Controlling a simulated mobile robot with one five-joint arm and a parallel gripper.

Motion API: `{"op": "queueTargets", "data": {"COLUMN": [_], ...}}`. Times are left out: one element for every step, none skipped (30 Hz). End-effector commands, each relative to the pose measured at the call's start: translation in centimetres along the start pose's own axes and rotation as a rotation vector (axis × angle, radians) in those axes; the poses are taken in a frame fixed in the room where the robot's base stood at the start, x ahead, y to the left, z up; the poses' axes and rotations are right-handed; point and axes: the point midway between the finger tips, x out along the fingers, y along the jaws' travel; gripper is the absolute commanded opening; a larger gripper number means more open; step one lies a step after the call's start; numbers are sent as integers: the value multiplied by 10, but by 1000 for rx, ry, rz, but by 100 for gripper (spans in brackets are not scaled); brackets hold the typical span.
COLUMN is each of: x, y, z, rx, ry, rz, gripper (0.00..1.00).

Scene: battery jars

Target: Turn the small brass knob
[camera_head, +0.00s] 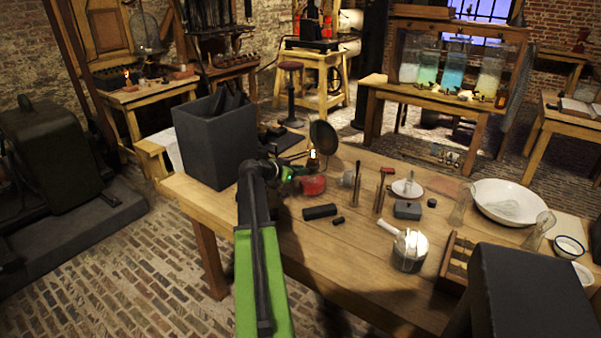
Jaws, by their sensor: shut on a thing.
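A small lit lamp (313,155) with a bright flame and a red base (312,186) stands on the wooden table, in front of a dark round disc (323,136). My gripper (291,174) is at the lamp's left side, at burner height, at the end of my green arm. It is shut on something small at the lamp. The small brass knob is hidden by the jaws or too small to make out, and its turn cannot be seen.
A tall dark grey box (215,140) stands left of my gripper. Dark blocks (320,211), a white kettle-like pot (409,250), a wooden rack (456,262) and a white basin (508,202) stand to the right. The table front (330,260) is clear.

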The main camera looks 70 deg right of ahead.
Motion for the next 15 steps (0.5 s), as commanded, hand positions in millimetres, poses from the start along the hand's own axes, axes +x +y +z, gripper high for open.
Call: {"op": "queueTargets", "data": {"x": [1,1,2,2,2,2,2,2,2,2,3,3,3,3,3], "y": [-2,-3,-3,-3,-4,-4,-4,-5,-5,-5,-6,-6,-6,-6,-6], "z": [-1,-1,-1,-1,-1,-1,0,0,0,0,0,0,0,1,1], "rx": [-22,-39,-63,-82,-103,-131,-152,-175,-203,-224,-247,-275,-295,-315,-340], "ry": [1,2,2,2,3,3,3,2,2,2,2,2,3,3,2], "rz": [7,14,25,32,41,53,62,71,83,92,101,113,121,129,140], "gripper": [0,0,0,0,0,0,0,0,0,0,0,0,0,0,0]}}
